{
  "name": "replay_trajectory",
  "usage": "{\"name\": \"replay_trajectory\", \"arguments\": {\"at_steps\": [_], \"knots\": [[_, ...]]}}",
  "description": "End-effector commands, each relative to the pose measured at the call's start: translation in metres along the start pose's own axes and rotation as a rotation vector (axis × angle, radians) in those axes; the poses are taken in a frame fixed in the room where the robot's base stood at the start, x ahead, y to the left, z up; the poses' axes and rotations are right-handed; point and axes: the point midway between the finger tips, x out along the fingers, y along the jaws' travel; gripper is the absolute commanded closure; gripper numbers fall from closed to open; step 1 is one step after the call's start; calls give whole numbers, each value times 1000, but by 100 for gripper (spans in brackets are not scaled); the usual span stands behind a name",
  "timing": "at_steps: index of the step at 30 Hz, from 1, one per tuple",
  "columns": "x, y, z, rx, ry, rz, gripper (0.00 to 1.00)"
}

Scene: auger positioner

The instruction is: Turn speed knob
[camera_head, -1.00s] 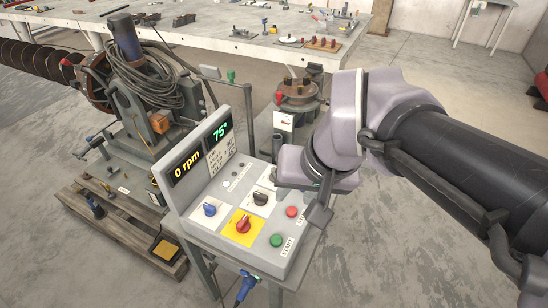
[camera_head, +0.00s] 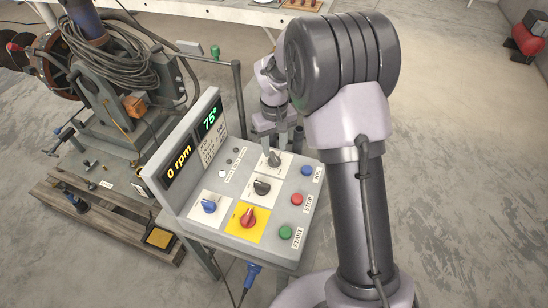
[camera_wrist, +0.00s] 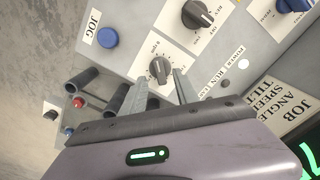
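The small dark speed knob (camera_head: 274,158) sits on a white plate at the far end of the grey control panel (camera_head: 225,178). In the wrist view the knob (camera_wrist: 160,67) shows between the tips of my gripper (camera_wrist: 161,75). My gripper (camera_head: 288,146) points down at this end of the panel. Its two fingers are apart, one on each side of the knob in the wrist view, with gaps beside it. I cannot tell how deep the tips reach around the knob. The panel display (camera_head: 196,145) reads 0 rpm and 75°.
The black REV/OFF/FWD knob (camera_head: 262,187) is close to the speed knob. A blue knob (camera_head: 209,206), a red knob on yellow (camera_head: 248,218), and blue JOG (camera_head: 306,170), red STOP (camera_head: 297,199) and green START (camera_head: 285,232) buttons share the panel. A thin post (camera_head: 239,100) stands behind it.

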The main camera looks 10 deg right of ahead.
Motion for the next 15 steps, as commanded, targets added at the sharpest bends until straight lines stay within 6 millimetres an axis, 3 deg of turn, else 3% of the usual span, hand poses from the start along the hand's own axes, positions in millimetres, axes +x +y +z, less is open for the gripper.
{"name": "replay_trajectory", "arguments": {"at_steps": [1, 6, 15], "knots": [[14, 0, 0, -1, -2, 0, 64], [36, 0, 0, 0, -1, 0, 64], [39, 0, 0, 1, 1, 0, 64]]}}
